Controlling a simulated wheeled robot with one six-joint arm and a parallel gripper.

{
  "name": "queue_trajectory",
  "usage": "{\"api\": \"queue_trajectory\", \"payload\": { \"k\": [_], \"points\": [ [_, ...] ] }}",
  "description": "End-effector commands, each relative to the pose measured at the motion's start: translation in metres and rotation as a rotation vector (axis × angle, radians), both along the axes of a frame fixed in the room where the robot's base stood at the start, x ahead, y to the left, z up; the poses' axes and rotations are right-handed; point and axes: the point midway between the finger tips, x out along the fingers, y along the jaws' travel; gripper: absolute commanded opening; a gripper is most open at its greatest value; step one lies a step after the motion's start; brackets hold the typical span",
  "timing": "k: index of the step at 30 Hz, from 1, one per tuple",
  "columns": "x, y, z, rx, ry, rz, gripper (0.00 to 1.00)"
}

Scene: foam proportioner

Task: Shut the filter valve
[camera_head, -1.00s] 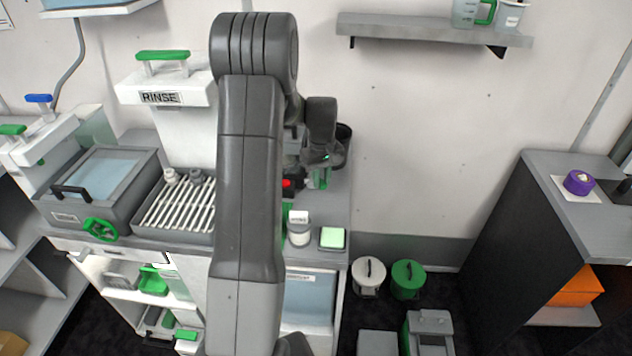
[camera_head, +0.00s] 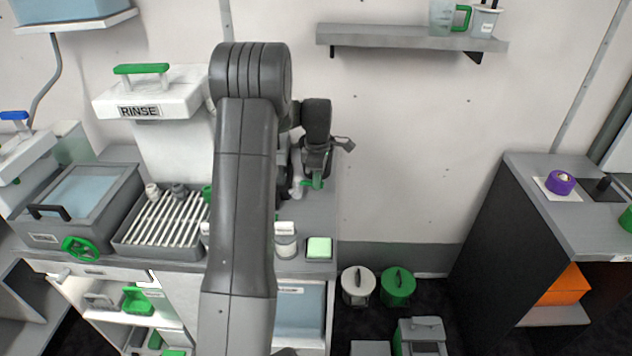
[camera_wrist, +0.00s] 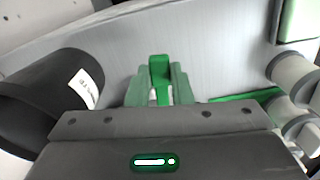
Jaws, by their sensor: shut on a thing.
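My gripper (camera_wrist: 159,88) is shut on a bright green handle (camera_wrist: 160,68), which stands between its two green-tinted fingers in the wrist view. I take the handle to be that of the filter valve; its label does not show. In the head view my gripper (camera_head: 312,182) is at the right end of the counter, behind the small jar, and my arm hides much of the area to its left. The valve body and the handle's far end cannot be made out.
A dark cylinder (camera_wrist: 62,95) with a white tag lies left of my gripper in the wrist view. Pale jars (camera_wrist: 293,72) stand at the right. In the head view a white jar (camera_head: 285,243) and a green pad (camera_head: 319,247) sit near the counter's front edge.

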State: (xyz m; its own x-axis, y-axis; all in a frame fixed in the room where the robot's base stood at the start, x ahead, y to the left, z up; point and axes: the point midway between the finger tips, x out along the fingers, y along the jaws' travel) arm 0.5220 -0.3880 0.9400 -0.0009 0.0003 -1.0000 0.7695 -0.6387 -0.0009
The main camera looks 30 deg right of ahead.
Motion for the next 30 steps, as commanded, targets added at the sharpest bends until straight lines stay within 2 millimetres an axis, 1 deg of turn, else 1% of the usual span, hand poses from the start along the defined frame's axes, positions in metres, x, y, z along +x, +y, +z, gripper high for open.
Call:
{"api": "queue_trajectory", "payload": {
  "k": [3, 9, 26, 27, 30],
  "points": [
    [0.0042, -0.0032, 0.0012, -0.002, -0.003, 0.062, 0.00],
    [0.0075, -0.0055, 0.0014, -0.003, -0.004, 0.129, 0.00],
    [0.0095, -0.0064, 0.0019, -0.004, -0.005, 0.160, 0.00],
    [0.0096, -0.0065, 0.0019, -0.004, -0.005, 0.160, 0.24],
    [0.0094, -0.0064, 0.0017, -0.003, -0.004, 0.160, 0.42]
  ]
}}
